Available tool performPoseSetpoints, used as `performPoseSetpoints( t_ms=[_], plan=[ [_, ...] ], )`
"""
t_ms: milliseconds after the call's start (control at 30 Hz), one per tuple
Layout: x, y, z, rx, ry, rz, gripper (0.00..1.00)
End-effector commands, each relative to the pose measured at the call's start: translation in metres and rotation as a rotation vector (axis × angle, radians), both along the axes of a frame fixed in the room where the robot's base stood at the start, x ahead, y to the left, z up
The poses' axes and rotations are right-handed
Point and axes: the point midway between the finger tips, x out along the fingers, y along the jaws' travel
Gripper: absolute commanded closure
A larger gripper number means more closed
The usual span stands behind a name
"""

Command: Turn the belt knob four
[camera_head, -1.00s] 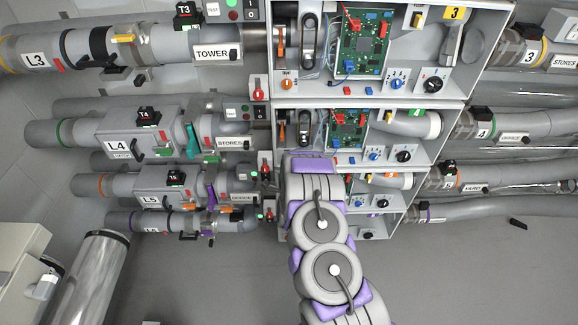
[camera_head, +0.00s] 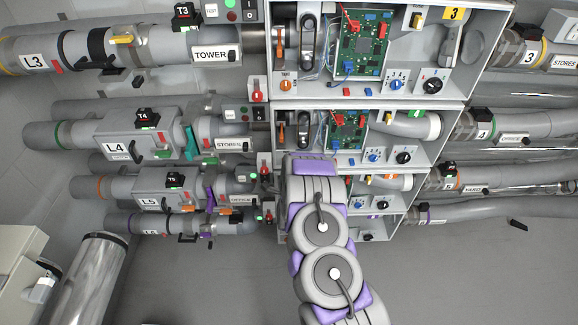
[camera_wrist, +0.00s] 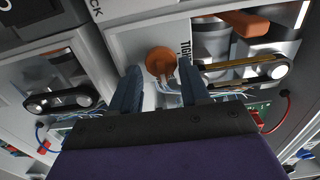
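The orange round knob (camera_wrist: 160,62) sits on a grey panel in the wrist view, beside a label that begins "TIGHT". My gripper (camera_wrist: 159,70) is open, with one dark finger on each side of the knob's lower part. I cannot tell whether the fingers touch it. In the head view, the box with the green 4 label (camera_head: 415,115) stands in the second row. My arm covers its lower left corner, and hides my gripper and the knob there.
In the wrist view, black belts on pulleys lie left (camera_wrist: 62,100) and right (camera_wrist: 240,76) of the fingers, with thin wires near them. In the head view, box 3 (camera_head: 453,14) is above, with its own orange knob (camera_head: 286,85). Pipes run along both sides.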

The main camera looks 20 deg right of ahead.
Motion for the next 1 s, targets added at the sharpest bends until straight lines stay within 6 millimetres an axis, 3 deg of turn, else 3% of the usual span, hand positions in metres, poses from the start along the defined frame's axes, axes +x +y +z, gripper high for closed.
performPoseSetpoints(
  t_ms=[267, 700, 1000],
  plan=[
    [-0.013, 0.005, 0.0, 0.001, 0.0, 0.002, 0.54],
    [-0.083, 0.027, -0.001, 0.002, 0.003, 0.0, 0.54],
    [-0.094, 0.039, -0.007, 0.015, 0.004, 0.008, 0.54]
  ],
)
